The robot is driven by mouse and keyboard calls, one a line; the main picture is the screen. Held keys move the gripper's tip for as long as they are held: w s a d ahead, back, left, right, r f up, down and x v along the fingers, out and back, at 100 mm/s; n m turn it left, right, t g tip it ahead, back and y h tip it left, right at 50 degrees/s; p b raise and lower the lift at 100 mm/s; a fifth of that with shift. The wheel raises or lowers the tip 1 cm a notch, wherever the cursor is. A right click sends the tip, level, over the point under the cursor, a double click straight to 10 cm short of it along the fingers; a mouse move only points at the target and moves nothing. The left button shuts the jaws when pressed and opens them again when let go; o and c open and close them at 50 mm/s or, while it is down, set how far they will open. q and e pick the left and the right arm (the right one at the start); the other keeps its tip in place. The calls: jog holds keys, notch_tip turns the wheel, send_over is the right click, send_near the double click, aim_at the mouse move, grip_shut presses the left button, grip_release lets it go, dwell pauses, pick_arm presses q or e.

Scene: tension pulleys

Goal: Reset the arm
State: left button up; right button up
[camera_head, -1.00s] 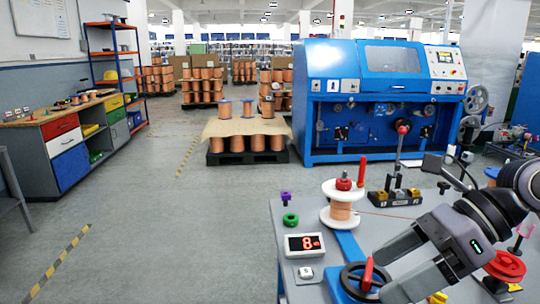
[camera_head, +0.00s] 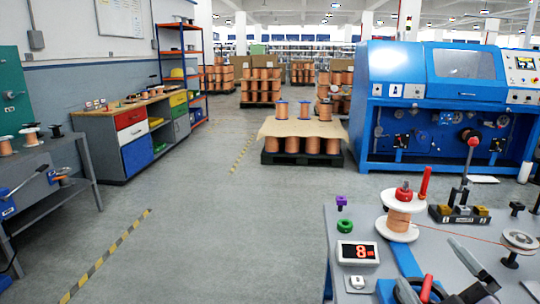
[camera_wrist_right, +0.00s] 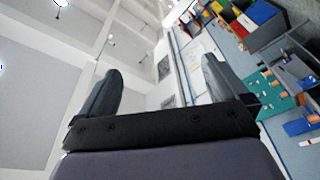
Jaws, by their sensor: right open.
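My right gripper (camera_head: 437,270) is at the bottom right of the head view, low over the grey workbench (camera_head: 350,215); only its fingers and a little of its body show. In the right wrist view its two fingers (camera_wrist_right: 163,78) stand wide apart with nothing between them, against the ceiling and far wall. A red handle (camera_head: 427,288) shows near the fingers in the head view. My left gripper is out of view.
A counter reading 8 (camera_head: 358,252), a green ring (camera_head: 345,226) and a pulley wheel (camera_head: 519,240) sit on the bench. A blue machine (camera_head: 430,110) stands behind. A side bench (camera_head: 30,165) is at left. Open floor (camera_head: 220,230) lies left of my bench.

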jog(key=s+d+f+m+g+h, duration=0.1)
jog(key=s+f+m+g+h, duration=0.2)
jog(key=f, duration=0.4)
jog(key=s+d+f+m+g, duration=0.1)
jog(key=s+f+m+g, duration=0.25)
jog(key=f, duration=0.35)
jog(key=s+a+f+m+g+y, duration=0.2)
jog(key=s+a+f+m+g, duration=0.15)
jog(key=s+f+g, duration=0.85)
pick_arm(q)
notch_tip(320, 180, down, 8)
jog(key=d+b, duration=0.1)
jog(key=b, duration=0.9)
pick_arm(e)
jog(key=w+a+f+n+t+y, duration=0.1)
jog(key=w+a+f+t, duration=0.15)
jog(key=f+t, duration=0.35)
jog(key=w+a+f+t+y, duration=0.1)
jog(key=w+a+f+t, duration=0.15)
jog(key=f, duration=0.55)
pick_arm(q)
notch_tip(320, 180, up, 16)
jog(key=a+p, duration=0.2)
jog(key=p, duration=1.7)
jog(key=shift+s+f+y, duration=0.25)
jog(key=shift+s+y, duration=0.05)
pick_arm(e)
notch_tip(320, 180, up, 16)
jog(key=s+d+t, duration=0.1)
jog(key=shift+s, duration=0.1)
